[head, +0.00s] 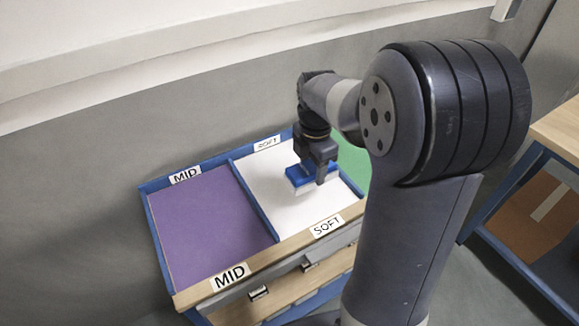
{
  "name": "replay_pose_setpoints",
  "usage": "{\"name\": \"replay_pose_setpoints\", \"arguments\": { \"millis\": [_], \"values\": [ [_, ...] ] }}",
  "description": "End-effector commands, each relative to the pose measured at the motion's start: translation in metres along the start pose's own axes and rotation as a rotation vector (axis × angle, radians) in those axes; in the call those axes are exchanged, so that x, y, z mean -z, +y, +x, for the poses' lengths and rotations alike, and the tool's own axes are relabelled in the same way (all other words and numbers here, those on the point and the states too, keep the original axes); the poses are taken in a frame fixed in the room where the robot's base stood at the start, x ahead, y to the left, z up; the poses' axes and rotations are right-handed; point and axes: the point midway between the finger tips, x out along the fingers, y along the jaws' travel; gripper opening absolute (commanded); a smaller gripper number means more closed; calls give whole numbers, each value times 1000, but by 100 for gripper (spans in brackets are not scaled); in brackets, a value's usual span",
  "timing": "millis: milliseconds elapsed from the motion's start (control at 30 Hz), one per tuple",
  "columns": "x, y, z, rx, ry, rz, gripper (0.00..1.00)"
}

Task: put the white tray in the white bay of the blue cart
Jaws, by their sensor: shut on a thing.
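My gripper (318,176) points down over the white bay (275,205) of the blue cart (157,232). It is shut on a small tray (297,178), blue on top with a pale, whitish lower side. The bay has a white floor, blue side walls and SOFT labels at its front and back. The tray is within the bay's outline in the head view, toward its right side. I cannot tell whether it touches the floor or hangs just above. My gripper hides part of the tray, and my arm hides the cart's right part.
A purple bay (205,225) marked MID lies left of the white one. A strip of green bay (353,162) shows on the right. The cart's wooden front rail (270,262) runs along the near side. A grey wall stands behind; another blue-framed bench (510,255) is at right.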

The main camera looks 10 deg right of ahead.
Motion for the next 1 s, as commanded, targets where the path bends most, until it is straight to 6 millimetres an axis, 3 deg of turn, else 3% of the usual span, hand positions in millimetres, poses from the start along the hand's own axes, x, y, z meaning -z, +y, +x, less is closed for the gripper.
{"name": "replay_pose_setpoints", "arguments": {
  "millis": [300, 700, 1000],
  "values": [
    [0, -1, 51, 5, 2, 0, 38],
    [0, -1, 97, 4, 1, 0, 38],
    [0, 0, 100, 0, 0, 0, 38]
  ]
}}
